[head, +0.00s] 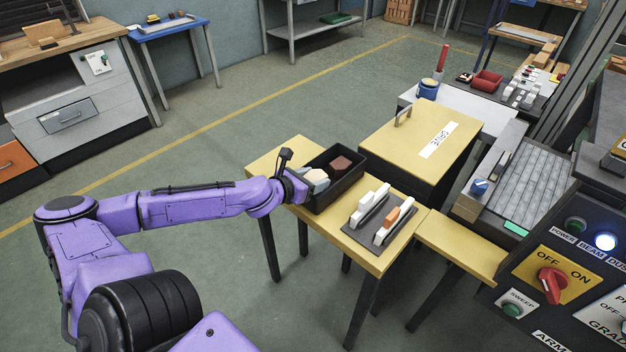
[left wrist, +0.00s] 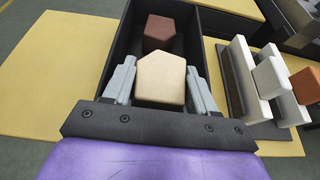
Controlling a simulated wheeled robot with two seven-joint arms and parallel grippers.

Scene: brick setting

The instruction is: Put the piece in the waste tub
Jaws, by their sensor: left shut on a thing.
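My left gripper (head: 303,183) reaches in from the left at the near left side of a black open tub (head: 342,194). In the left wrist view the gripper (left wrist: 160,85) is shut on a cream five-sided piece (left wrist: 161,78), with a grey finger on either side. The cream piece also shows in the head view (head: 317,177), at the tub's left end. It overlaps the tub opening; its exact height above the floor of the tub is hard to tell. A dark brown piece (head: 340,164) lies inside the tub, farther in. My right gripper is not in view.
The tub stands on a yellow table (head: 272,158). Beside it a dark mat (head: 365,234) carries two upright pale holders, with a white block and an orange block (head: 392,216). A yellow cabinet (head: 400,150) stands behind, and a control panel is at right.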

